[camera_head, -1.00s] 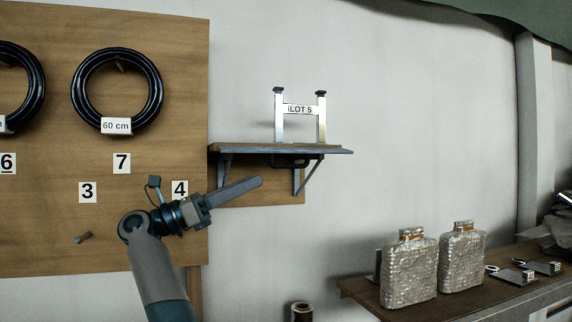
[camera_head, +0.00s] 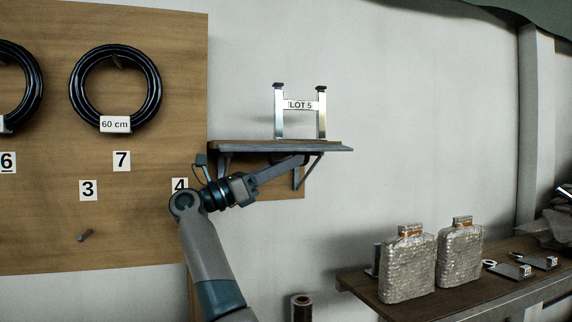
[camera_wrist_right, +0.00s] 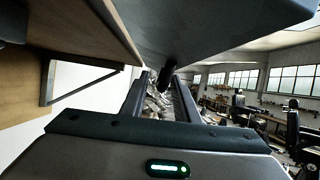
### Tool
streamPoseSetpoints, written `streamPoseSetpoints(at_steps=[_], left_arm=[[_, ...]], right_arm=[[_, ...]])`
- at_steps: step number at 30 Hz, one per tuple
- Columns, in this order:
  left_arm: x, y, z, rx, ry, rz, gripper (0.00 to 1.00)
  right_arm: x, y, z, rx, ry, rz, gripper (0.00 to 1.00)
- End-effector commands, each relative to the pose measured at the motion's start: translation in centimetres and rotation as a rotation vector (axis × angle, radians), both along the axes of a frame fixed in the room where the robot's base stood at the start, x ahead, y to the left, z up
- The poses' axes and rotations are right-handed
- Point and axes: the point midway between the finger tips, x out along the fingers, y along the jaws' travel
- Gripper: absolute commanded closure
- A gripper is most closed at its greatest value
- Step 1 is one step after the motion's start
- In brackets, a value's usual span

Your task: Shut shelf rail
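A small wall shelf (camera_head: 250,147) with a grey front edge stands on brackets in the middle of the head view. A metal frame labelled LOT 5 (camera_head: 301,105) stands upright on it. My right gripper (camera_head: 303,160) is just under the shelf, pointing right and slightly up, and covers the shelf's lower front. In the right wrist view the gripper (camera_wrist_right: 160,78) has its two fingers apart below the grey shelf edge (camera_wrist_right: 205,30). A dark bar end (camera_wrist_right: 170,72) shows between the fingers; I cannot tell whether they touch it. My left gripper is out of view.
A wooden board (camera_head: 130,220) with black hose coils (camera_head: 75,85) and a peg (camera_head: 84,236) is on the left. A lower counter (camera_head: 480,290) at the right holds two wrapped bottles (camera_head: 407,268) and small tools. The wall right of the shelf is clear.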

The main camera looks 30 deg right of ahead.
Motion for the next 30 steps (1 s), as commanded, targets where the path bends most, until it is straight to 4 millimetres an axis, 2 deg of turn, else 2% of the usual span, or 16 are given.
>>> streamPoseSetpoints(at_steps=[2, 5, 6, 20, 30], left_arm=[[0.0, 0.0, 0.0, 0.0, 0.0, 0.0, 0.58], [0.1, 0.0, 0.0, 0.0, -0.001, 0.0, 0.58], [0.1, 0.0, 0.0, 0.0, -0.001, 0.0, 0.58], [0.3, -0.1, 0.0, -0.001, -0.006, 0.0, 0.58], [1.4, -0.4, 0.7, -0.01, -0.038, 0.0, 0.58]], right_arm=[[0.0, 0.0, 0.0, 0.0, 0.0, 0.0, 0.74], [0.0, 0.0, 0.0, 0.0, 0.0, 0.0, 0.98], [0.0, 0.0, 0.0, 0.0, 0.0, 0.0, 1.0], [-0.2, 0.1, 0.1, 0.012, 0.044, 0.0, 1.0], [-0.9, 0.3, 1.0, 0.059, 0.235, 0.004, 1.0]])
